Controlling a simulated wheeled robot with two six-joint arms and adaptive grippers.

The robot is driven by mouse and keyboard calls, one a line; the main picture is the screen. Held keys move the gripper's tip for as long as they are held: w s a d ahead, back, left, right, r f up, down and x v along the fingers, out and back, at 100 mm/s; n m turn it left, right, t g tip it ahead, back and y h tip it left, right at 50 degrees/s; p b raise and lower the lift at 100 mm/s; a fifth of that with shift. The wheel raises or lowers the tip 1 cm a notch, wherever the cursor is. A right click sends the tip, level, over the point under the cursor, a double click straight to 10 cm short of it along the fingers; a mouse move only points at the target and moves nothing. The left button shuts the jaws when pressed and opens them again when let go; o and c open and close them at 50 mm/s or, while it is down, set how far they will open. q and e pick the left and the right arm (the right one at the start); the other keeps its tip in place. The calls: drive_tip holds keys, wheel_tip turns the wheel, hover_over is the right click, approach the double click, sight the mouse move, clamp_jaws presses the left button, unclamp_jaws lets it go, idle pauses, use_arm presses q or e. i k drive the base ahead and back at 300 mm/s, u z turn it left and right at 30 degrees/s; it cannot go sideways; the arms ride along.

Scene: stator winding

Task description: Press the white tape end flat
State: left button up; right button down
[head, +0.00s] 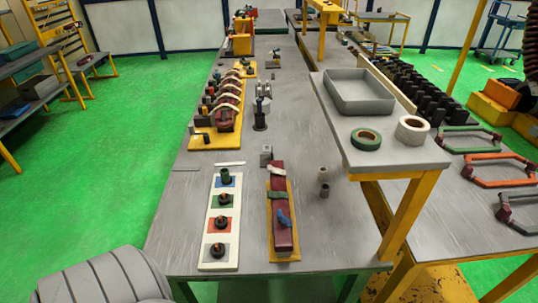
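A maroon bar (283,238) lies lengthwise on a yellow base (270,255) near the front middle of the table. A whitish tape piece (277,170) lies across its far end; I cannot tell whether its end is flat or raised. A grey-green band (277,197) crosses the bar in the middle, and a blue piece (284,218) sits on it nearer to me. Neither of my grippers is in view, and nothing is seen touching the bar or the tape.
A white board (219,258) with coloured squares lies left of the bar. A raised grey shelf (400,155) at right carries a green tape roll (366,139), a white roll (412,130) and a grey tray (358,92).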

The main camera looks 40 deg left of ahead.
sight(270, 169)
drive_tip(key=k, duration=0.65)
drive_tip(key=u, duration=1.4)
drive_tip(key=i, duration=0.45)
